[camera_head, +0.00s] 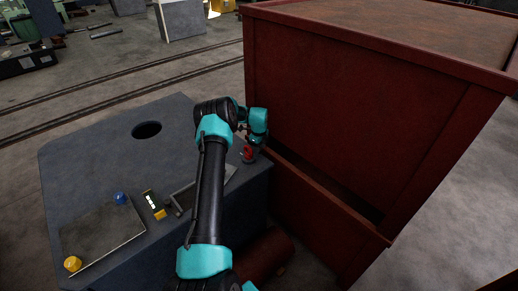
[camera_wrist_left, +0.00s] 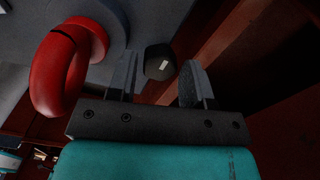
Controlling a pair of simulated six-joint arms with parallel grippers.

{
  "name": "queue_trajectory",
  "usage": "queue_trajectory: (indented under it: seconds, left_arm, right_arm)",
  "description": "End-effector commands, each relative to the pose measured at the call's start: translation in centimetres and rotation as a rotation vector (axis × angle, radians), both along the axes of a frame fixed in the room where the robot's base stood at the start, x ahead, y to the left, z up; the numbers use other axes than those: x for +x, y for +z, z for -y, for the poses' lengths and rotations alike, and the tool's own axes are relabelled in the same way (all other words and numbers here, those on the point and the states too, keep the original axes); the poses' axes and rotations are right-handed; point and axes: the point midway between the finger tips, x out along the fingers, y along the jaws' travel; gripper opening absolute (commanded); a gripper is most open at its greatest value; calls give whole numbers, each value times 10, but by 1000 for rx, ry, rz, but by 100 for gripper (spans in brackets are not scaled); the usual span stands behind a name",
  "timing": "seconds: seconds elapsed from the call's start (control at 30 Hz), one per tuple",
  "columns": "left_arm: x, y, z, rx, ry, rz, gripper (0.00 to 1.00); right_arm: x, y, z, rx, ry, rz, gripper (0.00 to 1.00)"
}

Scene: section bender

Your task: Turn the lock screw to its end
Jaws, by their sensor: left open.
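My left gripper (camera_wrist_left: 158,78) is open in the left wrist view, with one dark finger on each side. Between and just beyond the fingertips is a dark, faceted knob (camera_wrist_left: 159,62) with a small pale mark, which looks like the lock screw. I cannot tell whether either finger touches it. A red curved handle (camera_wrist_left: 58,75) lies left of the fingers. In the head view, my left arm reaches over the grey machine top, and a small red part (camera_head: 248,154) shows below its wrist at the machine's right edge. The fingers and knob are hidden there. My right gripper is out of view.
A large red-brown metal box (camera_head: 350,110) stands close to the right of the grey machine top (camera_head: 85,150), leaving a narrow gap. On the top are a metal plate (camera_head: 100,235), a blue knob (camera_head: 120,198), a yellow knob (camera_head: 72,263) and a round hole (camera_head: 147,130).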

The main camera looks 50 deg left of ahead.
Motion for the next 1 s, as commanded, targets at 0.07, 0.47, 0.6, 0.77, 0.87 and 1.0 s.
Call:
queue_trajectory:
  seconds: [0.07, 0.47, 0.6, 0.77, 0.87, 1.0]
  left_arm:
    - [0, 10, 0, 1, 0, 2, 46]
    - [0, 82, 0, 2, 0, 3, 46]
    - [1, 109, 0, 2, 1, 4, 46]
    - [0, 138, 0, 2, 1, 3, 46]
    - [0, 153, 0, 1, 1, 2, 46]
    - [0, 164, 0, 0, 1, 1, 46]
  right_arm:
    - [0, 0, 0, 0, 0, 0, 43]
    - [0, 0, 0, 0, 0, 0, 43]
    - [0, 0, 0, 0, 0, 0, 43]
    - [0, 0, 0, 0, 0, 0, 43]
    - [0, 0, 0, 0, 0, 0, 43]
    - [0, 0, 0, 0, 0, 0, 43]
